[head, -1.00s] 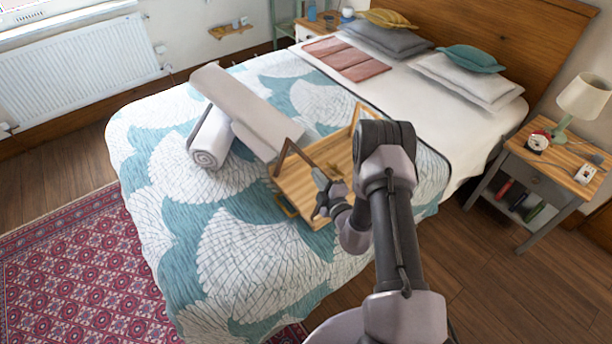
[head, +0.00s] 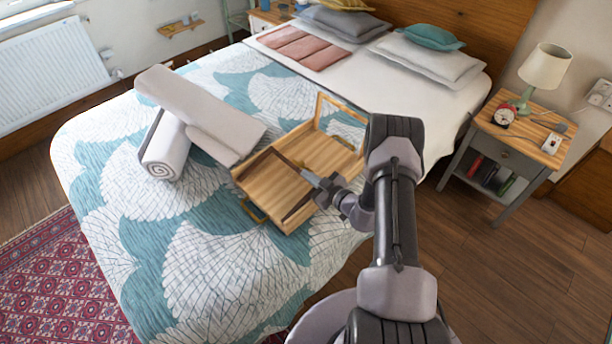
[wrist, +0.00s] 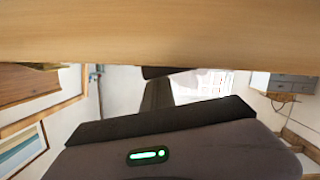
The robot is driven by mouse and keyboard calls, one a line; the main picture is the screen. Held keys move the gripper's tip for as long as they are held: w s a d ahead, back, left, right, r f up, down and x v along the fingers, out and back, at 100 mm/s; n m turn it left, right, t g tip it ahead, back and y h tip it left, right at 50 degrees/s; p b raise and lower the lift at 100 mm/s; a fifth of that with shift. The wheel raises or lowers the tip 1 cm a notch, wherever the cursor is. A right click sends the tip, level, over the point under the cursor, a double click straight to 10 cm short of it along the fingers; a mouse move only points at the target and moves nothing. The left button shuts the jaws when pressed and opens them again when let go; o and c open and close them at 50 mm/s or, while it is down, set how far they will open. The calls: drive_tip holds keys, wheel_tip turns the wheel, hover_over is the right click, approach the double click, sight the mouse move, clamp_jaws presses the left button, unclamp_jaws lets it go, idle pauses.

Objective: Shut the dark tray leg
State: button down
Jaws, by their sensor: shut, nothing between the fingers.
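The wooden bed tray (head: 300,152) lies on the bed. Its dark leg (head: 290,164) is a dark brown frame at the near-left end, tilted inward low over the tray floor but not lying flat. My gripper (head: 319,187) is shut and empty, at the near corner of the dark leg; whether it touches is hard to tell. The light leg (head: 340,118) stands raised at the tray's far end. In the wrist view, light wood (wrist: 160,35) fills the top, close to my shut fingers (wrist: 157,80), and hides much beyond.
A folded grey-beige blanket (head: 195,105) and a rolled white towel (head: 165,150) lie left of the tray. A bedside table (head: 520,140) with a lamp (head: 543,70) stands at right. The quilt (head: 215,255) is clear in front of the tray.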

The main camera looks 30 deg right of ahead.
drive_tip(key=shift+w+d+f+b, duration=0.1)
drive_tip(key=shift+d+f+b, duration=0.1)
drive_tip(key=shift+f+b, duration=0.3)
drive_tip(key=shift+w+d+f+b, duration=0.1)
drive_tip(key=shift+d+f+b, duration=0.1)
drive_tip(key=shift+f, duration=0.5)
drive_tip(key=shift+r, duration=0.1)
